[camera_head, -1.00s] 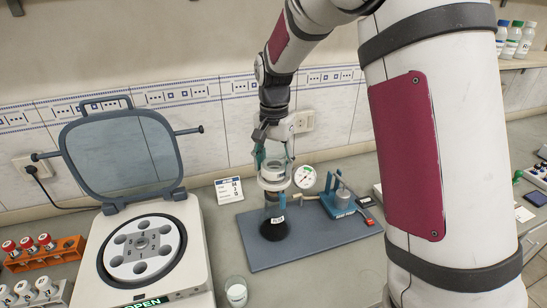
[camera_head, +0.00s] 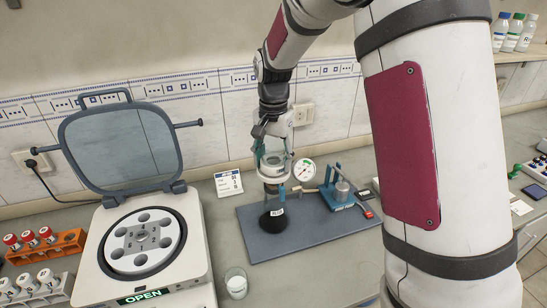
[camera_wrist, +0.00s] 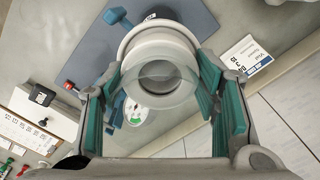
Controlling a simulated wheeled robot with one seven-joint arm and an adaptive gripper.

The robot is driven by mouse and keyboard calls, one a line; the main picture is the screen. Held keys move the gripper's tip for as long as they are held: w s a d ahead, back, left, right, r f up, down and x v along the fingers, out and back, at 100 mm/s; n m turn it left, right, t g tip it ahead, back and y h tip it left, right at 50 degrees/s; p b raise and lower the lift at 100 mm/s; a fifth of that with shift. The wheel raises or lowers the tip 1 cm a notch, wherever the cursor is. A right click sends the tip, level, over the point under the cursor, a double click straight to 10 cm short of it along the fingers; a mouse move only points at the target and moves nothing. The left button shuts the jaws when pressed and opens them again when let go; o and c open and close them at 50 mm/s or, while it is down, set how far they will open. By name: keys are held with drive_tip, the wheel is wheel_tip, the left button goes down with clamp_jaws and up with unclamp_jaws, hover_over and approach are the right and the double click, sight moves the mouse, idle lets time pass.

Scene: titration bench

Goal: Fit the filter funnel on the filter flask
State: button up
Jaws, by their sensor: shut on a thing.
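My gripper (camera_head: 273,160) is shut on the filter funnel (camera_head: 275,171), a pale, cup-shaped piece. In the wrist view the funnel (camera_wrist: 160,50) sits between the teal finger pads of my gripper (camera_wrist: 160,92), and I look down into its round opening. The filter flask (camera_head: 273,219) stands below on the blue-grey mat (camera_head: 318,229). It has a dark lower body and a small white label. The funnel is upright over the flask's neck. I cannot tell whether its stem is seated in the neck.
A round pressure gauge (camera_head: 304,170) stands just right of the flask, beside a blue device (camera_head: 340,193). A white card (camera_head: 228,182) stands behind the mat. An open centrifuge (camera_head: 143,245) is at left, a small beaker (camera_head: 236,284) in front. The mat's front right is clear.

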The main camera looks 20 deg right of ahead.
drive_tip(key=shift+f, duration=0.2)
idle(0.5)
drive_tip(key=o, duration=1.3)
drive_tip(key=shift+c, duration=0.2)
drive_tip(key=shift+r+p, duration=0.7)
drive_tip(key=shift+r, duration=2.8)
